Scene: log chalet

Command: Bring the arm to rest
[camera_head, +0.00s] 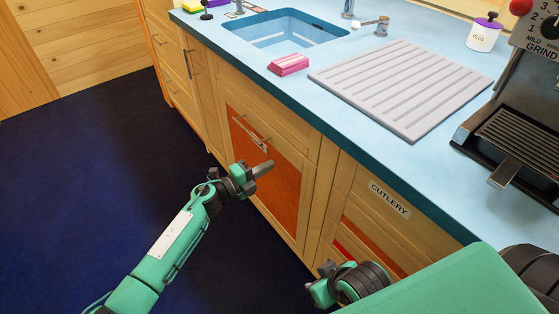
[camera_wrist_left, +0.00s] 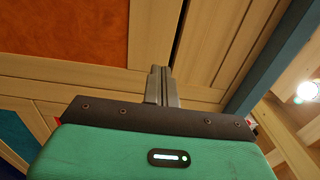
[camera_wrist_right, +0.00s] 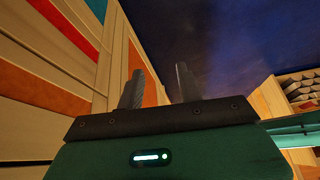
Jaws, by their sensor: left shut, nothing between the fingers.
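My left gripper (camera_head: 264,168) is shut and empty. It is held in front of the orange-panelled cabinet front (camera_head: 270,175), below the worktop. In the left wrist view its fingers (camera_wrist_left: 162,86) are together, with wooden cabinet fronts behind them. My right gripper shows in the right wrist view (camera_wrist_right: 158,82) with its two fingers apart and nothing between them. It is beside the cabinet fronts, with the dark floor beyond.
The blue worktop (camera_head: 400,160) runs along the cabinets, with a sink (camera_head: 290,30), a pink sponge (camera_head: 288,65), a draining board (camera_head: 400,88) and a coffee machine (camera_head: 515,120). A drawer is labelled CUTLERY (camera_head: 389,198). The dark blue floor (camera_head: 90,170) at left is clear.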

